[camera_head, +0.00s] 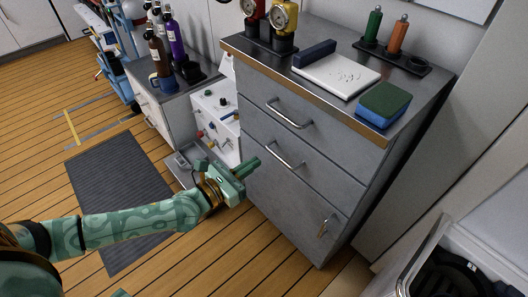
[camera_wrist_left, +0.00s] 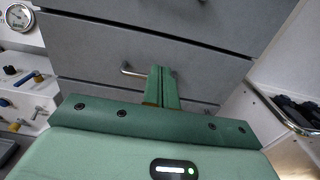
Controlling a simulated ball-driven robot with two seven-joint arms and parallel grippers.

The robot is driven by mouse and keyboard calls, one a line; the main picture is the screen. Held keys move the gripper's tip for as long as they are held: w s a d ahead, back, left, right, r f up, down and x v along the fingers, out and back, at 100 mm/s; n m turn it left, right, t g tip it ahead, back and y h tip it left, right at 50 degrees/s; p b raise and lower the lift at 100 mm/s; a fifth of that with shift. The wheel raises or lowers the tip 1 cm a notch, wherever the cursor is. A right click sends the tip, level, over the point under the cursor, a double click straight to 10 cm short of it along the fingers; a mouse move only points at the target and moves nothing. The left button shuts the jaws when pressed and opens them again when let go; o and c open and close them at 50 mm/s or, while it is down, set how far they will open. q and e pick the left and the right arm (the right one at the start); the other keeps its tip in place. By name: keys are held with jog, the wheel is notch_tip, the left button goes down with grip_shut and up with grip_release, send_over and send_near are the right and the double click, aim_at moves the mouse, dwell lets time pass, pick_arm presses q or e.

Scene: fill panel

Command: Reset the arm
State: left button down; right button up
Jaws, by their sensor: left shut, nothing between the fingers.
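My left arm comes in from the left in the head view. Its green gripper (camera_head: 247,168) is in front of the grey drawer cabinet (camera_head: 262,136), near the middle drawer's handle (camera_head: 287,157). In the left wrist view the two fingers of this gripper (camera_wrist_left: 162,86) are together, with nothing between them. The cabinet drawers (camera_wrist_left: 100,52) lie behind the fingers, and a handle shows just left of the fingertips. Whether the fingertips touch the cabinet cannot be told.
A white fill panel (camera_head: 214,115) with knobs stands left of the cabinet. On the cabinet top are a green-and-blue sponge (camera_head: 384,104), a white board (camera_head: 336,75), gauges and two small bottles. A dark mat (camera_head: 120,185) lies on the wooden floor. An open case (camera_head: 470,262) is lower right.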

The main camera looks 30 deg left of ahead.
pick_arm(q)
jog(key=shift+v, duration=0.85)
